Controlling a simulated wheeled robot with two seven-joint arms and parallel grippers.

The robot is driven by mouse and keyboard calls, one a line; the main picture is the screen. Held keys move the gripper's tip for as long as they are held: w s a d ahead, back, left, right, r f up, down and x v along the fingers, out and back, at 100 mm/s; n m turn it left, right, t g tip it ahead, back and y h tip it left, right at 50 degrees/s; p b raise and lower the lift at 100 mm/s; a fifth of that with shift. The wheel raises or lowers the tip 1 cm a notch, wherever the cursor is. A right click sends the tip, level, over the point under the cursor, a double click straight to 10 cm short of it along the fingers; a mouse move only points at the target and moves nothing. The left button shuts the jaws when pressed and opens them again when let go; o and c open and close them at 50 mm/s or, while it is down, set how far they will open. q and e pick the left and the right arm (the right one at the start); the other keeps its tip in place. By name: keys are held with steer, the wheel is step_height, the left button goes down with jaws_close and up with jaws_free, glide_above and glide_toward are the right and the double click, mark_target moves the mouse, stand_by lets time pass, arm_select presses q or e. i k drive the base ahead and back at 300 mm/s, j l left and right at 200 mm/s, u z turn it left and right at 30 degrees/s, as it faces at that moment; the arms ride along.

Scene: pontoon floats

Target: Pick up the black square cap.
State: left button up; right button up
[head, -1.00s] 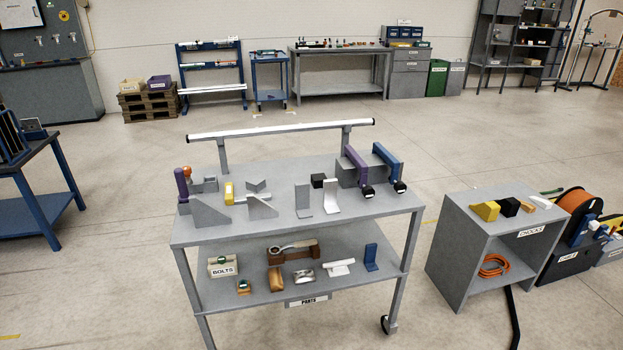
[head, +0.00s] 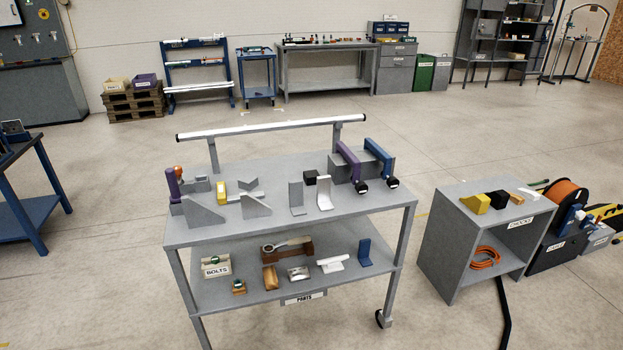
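A small black block (head: 310,177) with a square outline stands on the top of the grey trolley (head: 262,226), behind two upright grey and white angle plates. Another black block (head: 496,201) sits on the low grey cabinet at the right, between a yellow block and a small orange-tan piece. I cannot tell for sure which of the two is the square cap. Neither of my grippers is in view.
On the trolley top stand a purple bar (head: 347,160) and a blue bar (head: 377,158) with black ends by a grey block. A white rail (head: 270,129) runs along its back. Angle brackets stand at its left. Clear floor lies between trolley and cabinet (head: 458,246).

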mark_target(310, 177)
steer(key=i+l+u, duration=0.1)
steer(key=i, duration=0.3)
steer(key=i+l+u, duration=0.1)
steer(key=i, duration=0.35)
steer(key=i+l+u, duration=0.1)
steer(key=i+l, duration=0.15)
steer(key=i, duration=0.15)
